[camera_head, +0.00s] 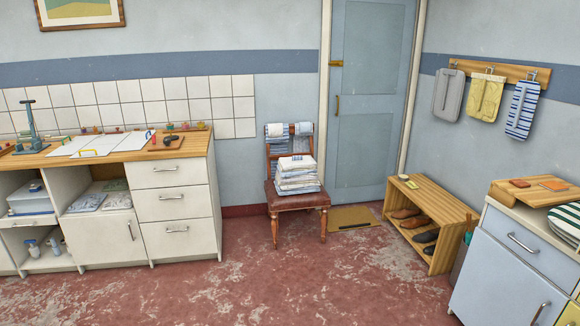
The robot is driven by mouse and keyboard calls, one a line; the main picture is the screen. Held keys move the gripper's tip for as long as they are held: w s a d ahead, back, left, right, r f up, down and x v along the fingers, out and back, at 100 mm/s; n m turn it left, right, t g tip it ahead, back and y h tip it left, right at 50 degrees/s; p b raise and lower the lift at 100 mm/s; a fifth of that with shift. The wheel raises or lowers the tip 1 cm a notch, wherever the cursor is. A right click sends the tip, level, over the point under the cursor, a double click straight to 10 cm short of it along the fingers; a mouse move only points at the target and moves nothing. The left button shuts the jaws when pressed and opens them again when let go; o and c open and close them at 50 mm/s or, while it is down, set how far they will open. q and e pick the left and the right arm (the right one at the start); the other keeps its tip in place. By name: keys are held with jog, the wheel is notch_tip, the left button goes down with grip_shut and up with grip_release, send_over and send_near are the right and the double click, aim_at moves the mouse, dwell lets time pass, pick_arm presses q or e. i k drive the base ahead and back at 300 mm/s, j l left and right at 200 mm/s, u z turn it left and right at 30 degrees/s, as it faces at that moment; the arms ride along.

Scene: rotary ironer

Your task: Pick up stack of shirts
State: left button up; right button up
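A stack of folded white and blue-grey shirts (297,175) lies on the seat of a wooden chair (285,202) against the back wall. The stack leans close to the chair's backrest and several folded layers show. More striped and white cloths (276,130) hang over the top of the backrest. Neither of my grippers shows in the head view.
A counter with white drawers (172,205) stands left of the chair. A blue door (369,100) with a brown mat (352,218) is behind to the right. A wooden shoe rack (440,205) and a pale blue cabinet (505,283) stand at right. The red floor (300,280) before the chair is clear.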

aim_at(298, 174)
jog(key=i+z, duration=0.4)
jog(key=i, duration=2.4)
jog(key=i+l+u, duration=0.1)
jog(key=i, duration=0.65)
jog(key=i+l, duration=0.1)
jog(key=i, duration=0.7)
